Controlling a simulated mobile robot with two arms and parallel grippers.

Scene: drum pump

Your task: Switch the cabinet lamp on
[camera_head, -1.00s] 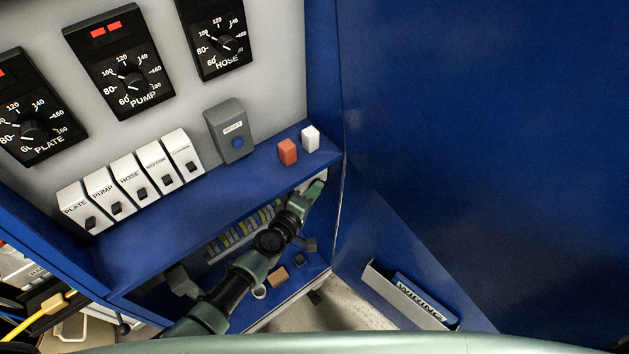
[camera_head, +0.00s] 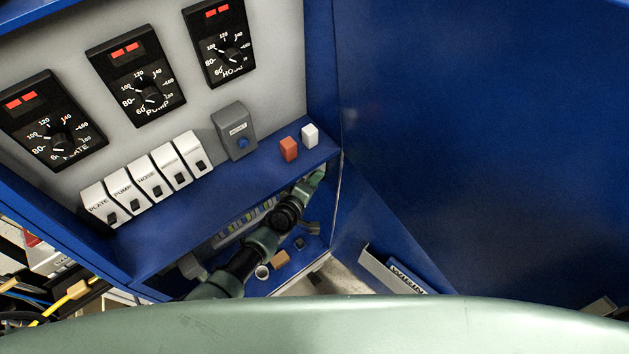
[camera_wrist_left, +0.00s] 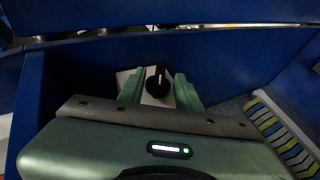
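A black rotary knob (camera_wrist_left: 158,82) sits on a small pale box (camera_wrist_left: 128,77) inside the blue cabinet's lower compartment. I take it for the lamp switch, but no label is readable. In the left wrist view, my left gripper (camera_wrist_left: 159,91) is open, with one green finger on each side of the knob. Whether the fingers touch it I cannot tell. In the head view, my left arm reaches into the compartment and the left gripper (camera_head: 316,178) is at its right end, under the shelf; the knob is hidden there. No lamp is clearly visible. My right gripper is not in view.
Above are three black dials (camera_head: 137,77), a row of white switches (camera_head: 146,180) and a grey reset box (camera_head: 234,131). An orange block (camera_head: 289,149) and a white block (camera_head: 310,135) stand on the shelf edge. A blue panel (camera_head: 480,150) bounds the right.

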